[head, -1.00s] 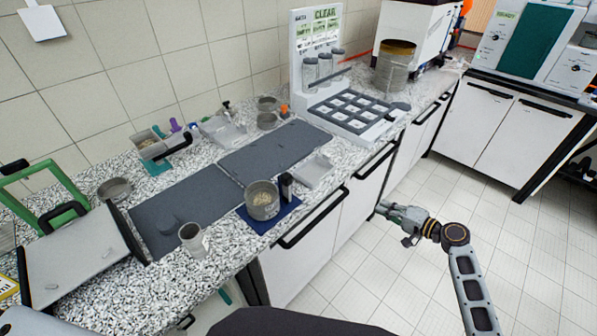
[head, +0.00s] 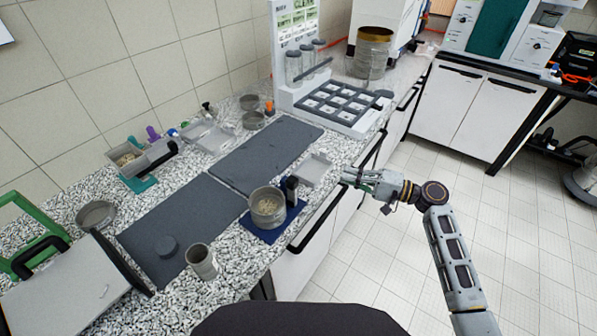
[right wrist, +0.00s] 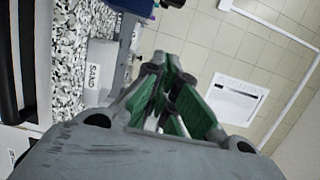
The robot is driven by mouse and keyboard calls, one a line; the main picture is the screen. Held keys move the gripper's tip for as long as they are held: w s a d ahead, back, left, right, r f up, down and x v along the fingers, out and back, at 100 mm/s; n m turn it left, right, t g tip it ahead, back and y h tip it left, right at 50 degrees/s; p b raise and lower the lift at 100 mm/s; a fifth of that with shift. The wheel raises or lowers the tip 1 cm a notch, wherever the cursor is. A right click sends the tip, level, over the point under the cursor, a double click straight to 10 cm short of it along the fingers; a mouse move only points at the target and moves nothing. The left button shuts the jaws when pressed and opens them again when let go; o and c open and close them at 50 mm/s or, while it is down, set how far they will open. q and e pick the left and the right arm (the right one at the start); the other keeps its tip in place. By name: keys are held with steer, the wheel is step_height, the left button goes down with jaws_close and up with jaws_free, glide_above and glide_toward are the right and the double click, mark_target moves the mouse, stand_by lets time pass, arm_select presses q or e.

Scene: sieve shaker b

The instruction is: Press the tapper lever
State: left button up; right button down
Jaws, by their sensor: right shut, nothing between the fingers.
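I cannot make out the tapper lever for certain in any view. A round metal sieve (head: 267,205) holding pale grains stands on a blue base (head: 254,226) near the counter's front edge. A dark upright piece (head: 291,189) stands close beside it on the right; I cannot tell whether it is the lever. My right gripper (head: 346,176) is shut and empty, at the counter's front edge, right of the dark piece and apart from it. Its green-padded fingers show close together in the right wrist view (right wrist: 172,75). My left gripper is not in view.
A small pale tray (head: 313,171) lies behind the blue base, near my right gripper. Dark mats (head: 265,153), a metal cup (head: 202,262) and a white rack (head: 345,107) share the speckled counter. A sieve stack (head: 372,55) stands farther back.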

mark_target(292, 192)
steer(key=shift+a+r, duration=0.15)
steer(key=shift+a, duration=0.3)
steer(key=a+p, duration=0.4)
steer(key=a, duration=0.7)
steer(key=shift+a, duration=0.3)
stand_by(0.6)
stand_by(0.4)
